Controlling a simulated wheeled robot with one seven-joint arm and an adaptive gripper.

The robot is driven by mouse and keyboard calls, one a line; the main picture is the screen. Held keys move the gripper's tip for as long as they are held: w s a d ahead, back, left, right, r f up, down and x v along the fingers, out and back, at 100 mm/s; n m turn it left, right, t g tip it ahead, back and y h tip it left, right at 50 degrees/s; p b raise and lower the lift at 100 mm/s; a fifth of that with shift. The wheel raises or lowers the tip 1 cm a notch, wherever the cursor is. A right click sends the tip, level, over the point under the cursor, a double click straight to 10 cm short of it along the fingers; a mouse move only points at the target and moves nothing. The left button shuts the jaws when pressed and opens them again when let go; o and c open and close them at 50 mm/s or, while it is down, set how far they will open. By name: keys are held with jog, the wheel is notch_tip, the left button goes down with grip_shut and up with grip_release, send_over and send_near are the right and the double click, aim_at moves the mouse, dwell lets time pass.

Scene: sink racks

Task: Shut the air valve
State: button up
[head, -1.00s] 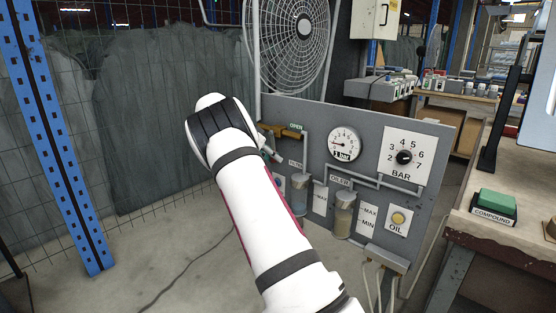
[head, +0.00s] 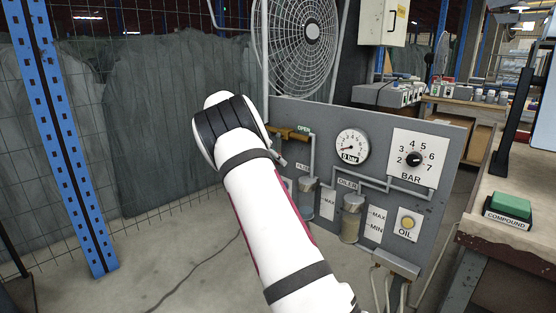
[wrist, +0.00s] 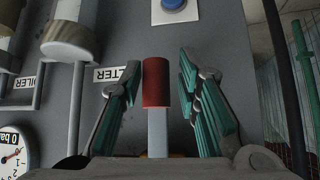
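My gripper (wrist: 160,88) is open, with one teal-padded finger on each side of the red grip. A gap shows on the right; the left finger is very close, and I cannot tell if it touches. In the head view my arm hides most of the gripper and the lever. The pressure gauge (head: 351,146) is labelled 0 bar.
The grey panel (head: 440,140) also carries a BAR dial (head: 414,159), filter and oiler bowls (head: 351,222) and an OIL light (head: 407,222). A blue button (wrist: 175,4) shows in the wrist view. A caged fan (head: 298,45) stands behind. A workbench (head: 500,228) is at right.

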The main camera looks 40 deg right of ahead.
jog(key=shift+s+d, duration=0.1)
jog(key=v, duration=1.2)
dwell(0.4)
